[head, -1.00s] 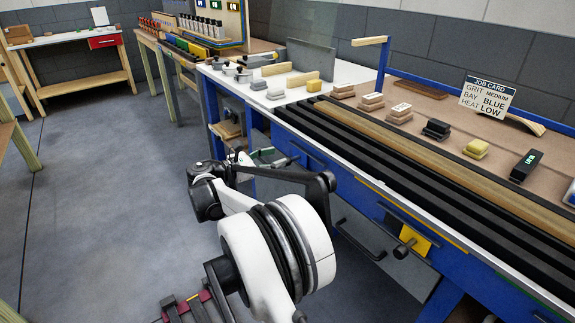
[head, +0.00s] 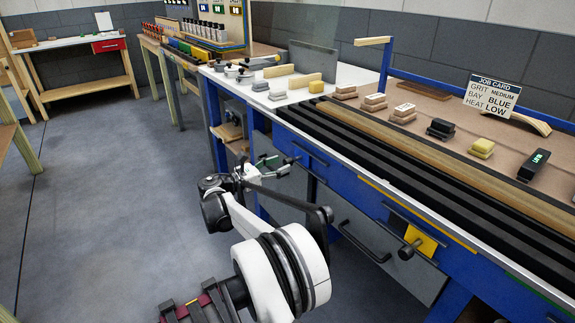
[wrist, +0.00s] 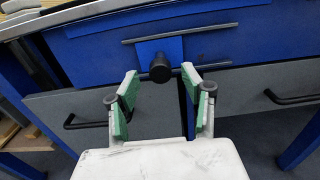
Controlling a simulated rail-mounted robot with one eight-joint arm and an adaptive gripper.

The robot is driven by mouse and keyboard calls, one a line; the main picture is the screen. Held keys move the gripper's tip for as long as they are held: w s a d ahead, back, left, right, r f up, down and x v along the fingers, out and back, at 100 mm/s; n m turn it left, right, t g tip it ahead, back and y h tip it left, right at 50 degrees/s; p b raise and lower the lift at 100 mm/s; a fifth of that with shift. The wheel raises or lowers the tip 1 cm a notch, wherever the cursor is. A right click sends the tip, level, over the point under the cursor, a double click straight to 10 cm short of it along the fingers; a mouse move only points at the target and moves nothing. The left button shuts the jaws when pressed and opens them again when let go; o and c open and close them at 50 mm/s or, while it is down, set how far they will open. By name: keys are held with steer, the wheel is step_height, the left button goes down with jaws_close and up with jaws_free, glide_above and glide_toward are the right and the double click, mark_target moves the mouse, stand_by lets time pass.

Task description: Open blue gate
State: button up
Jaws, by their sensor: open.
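The blue gate (wrist: 174,47) is a blue plate on the blue bench front, set between two thin grey rails. Its round black knob (wrist: 160,69) faces me in the wrist view. My gripper (wrist: 160,82) is open and empty, with green-lined fingers on either side of the knob's line. The knob appears just ahead of the fingertips; I cannot tell the exact gap. In the head view my gripper (head: 271,166) is at the bench front, close to the black knob (head: 292,160) there.
Below the gate are grey drawers with black bar handles (wrist: 88,122). A yellow gate (head: 427,241) with a black knob is farther right on the bench front. A job card (head: 491,95) reading medium, blue, low stands on the bench. The floor at left is clear.

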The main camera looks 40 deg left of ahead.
mark_target(285, 163)
steer(key=shift+b+x, duration=0.3)
steer(key=shift+x, duration=1.6)
steer(key=shift+c, duration=0.2)
jaws_close()
